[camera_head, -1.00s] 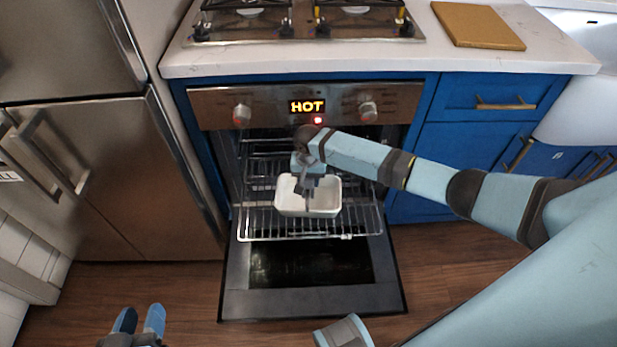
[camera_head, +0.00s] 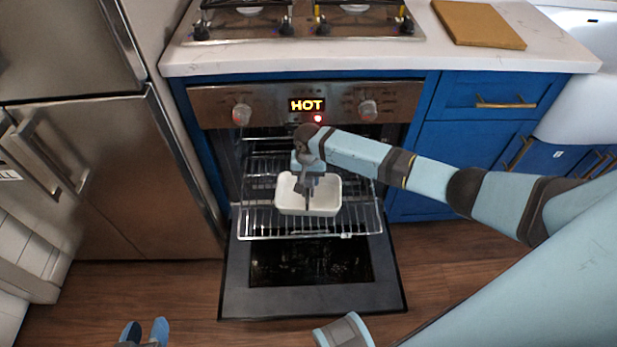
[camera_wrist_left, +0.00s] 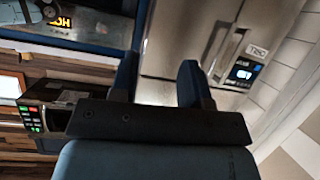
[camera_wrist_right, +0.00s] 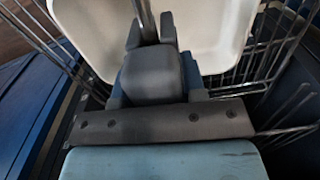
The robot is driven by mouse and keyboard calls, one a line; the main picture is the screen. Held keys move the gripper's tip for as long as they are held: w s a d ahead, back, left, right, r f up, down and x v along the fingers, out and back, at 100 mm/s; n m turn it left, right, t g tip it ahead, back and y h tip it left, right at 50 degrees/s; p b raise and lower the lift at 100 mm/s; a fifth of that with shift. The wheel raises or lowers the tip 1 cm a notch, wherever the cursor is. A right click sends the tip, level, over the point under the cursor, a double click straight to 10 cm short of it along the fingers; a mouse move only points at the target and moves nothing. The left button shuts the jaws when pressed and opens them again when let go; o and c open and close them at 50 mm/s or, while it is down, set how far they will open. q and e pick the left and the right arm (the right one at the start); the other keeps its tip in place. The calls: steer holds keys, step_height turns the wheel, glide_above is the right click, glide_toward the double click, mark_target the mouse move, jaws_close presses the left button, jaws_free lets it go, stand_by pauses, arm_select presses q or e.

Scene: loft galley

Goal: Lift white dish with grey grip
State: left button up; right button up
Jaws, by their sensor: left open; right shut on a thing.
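The white dish (camera_head: 325,197) is a rectangular tray at the pulled-out oven rack, seen in the head view; I cannot tell whether it touches the wires. It also shows in the right wrist view (camera_wrist_right: 215,40). Its grey grip (camera_wrist_right: 152,75) sits between the fingers of my right gripper (camera_wrist_right: 152,30), which is shut on it. In the head view my right gripper (camera_head: 306,182) is over the dish and hides part of it. My left gripper (camera_head: 146,331) is open and empty, low at the left; its spread fingers show in the left wrist view (camera_wrist_left: 157,78).
The oven rack (camera_head: 265,222) sticks out over the lowered oven door (camera_head: 235,290). The oven display (camera_head: 307,105) reads HOT. A steel fridge (camera_head: 110,180) stands left and blue cabinets (camera_head: 450,160) right. A cutting board (camera_head: 478,25) lies on the counter.

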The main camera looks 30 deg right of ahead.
steer(key=shift+r, duration=0.2)
step_height(320, 180, up, 6)
steer(key=p, duration=0.7)
steer(key=shift+f+p, duration=0.25)
steer(key=shift+p, duration=0.1)
steer(key=shift+r, duration=0.15)
arm_select(q)
steer(key=shift+s+a+g+y, duration=0.5)
steer(key=shift+a+g+y, duration=0.1)
steer(key=shift+a+g, duration=0.15)
